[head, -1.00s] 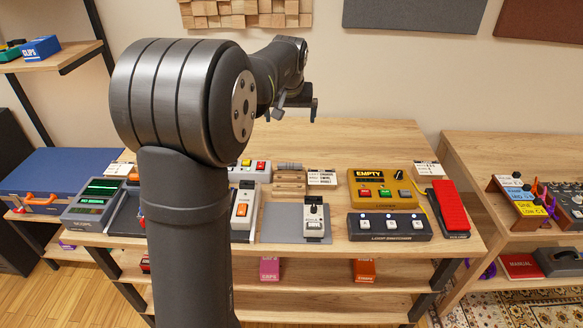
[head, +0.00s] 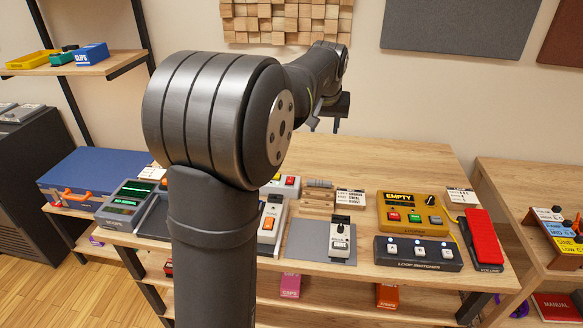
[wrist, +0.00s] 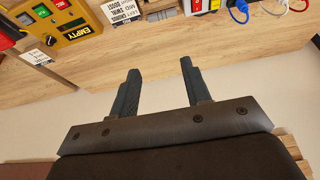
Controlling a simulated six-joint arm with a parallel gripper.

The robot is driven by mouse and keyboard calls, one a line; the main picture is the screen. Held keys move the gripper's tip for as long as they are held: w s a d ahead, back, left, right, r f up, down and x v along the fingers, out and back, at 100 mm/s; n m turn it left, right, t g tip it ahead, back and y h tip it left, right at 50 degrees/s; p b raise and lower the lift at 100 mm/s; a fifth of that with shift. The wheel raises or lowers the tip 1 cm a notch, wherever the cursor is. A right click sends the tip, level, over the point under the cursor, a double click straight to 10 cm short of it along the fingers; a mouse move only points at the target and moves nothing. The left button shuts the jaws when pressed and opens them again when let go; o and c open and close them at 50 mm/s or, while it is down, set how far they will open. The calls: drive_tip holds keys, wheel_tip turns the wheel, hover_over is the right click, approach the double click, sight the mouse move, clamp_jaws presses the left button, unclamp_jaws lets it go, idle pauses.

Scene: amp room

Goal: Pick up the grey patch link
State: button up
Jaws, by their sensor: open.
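My gripper (head: 336,112) is raised above the back of the wooden table in the head view, partly hidden by my own arm. In the wrist view my gripper (wrist: 160,69) is open, with two dark fingers apart and nothing between them. A small grey bar (head: 318,183) lies on a wooden block (head: 316,198) at the back middle of the table; it may be the grey patch link, but it is too small to be sure. The gripper is well above and apart from it.
The table (head: 400,150) is bare behind the devices. A yellow looper box (head: 408,213), a loop switcher (head: 418,255), a red pedal (head: 482,238) and a grey mat (head: 305,240) with a white pedal (head: 340,238) stand nearby. A blue case (head: 100,178) is at left.

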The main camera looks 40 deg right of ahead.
drive_tip(key=m+g, duration=0.3)
drive_tip(key=m, duration=0.5)
hover_over(314, 180)
drive_tip(key=s+a, duration=0.3)
drive_tip(key=a, duration=0.2)
wheel_tip(314, 180, down, 6)
drive_tip(key=w+f+m+g, duration=0.3)
drive_tip(key=w+f+m, duration=0.45)
drive_tip(key=m, duration=0.25)
drive_tip(key=x, duration=1.7)
drive_tip(key=shift+s, duration=0.15)
drive_tip(key=shift+r, duration=0.1)
clamp_jaws()
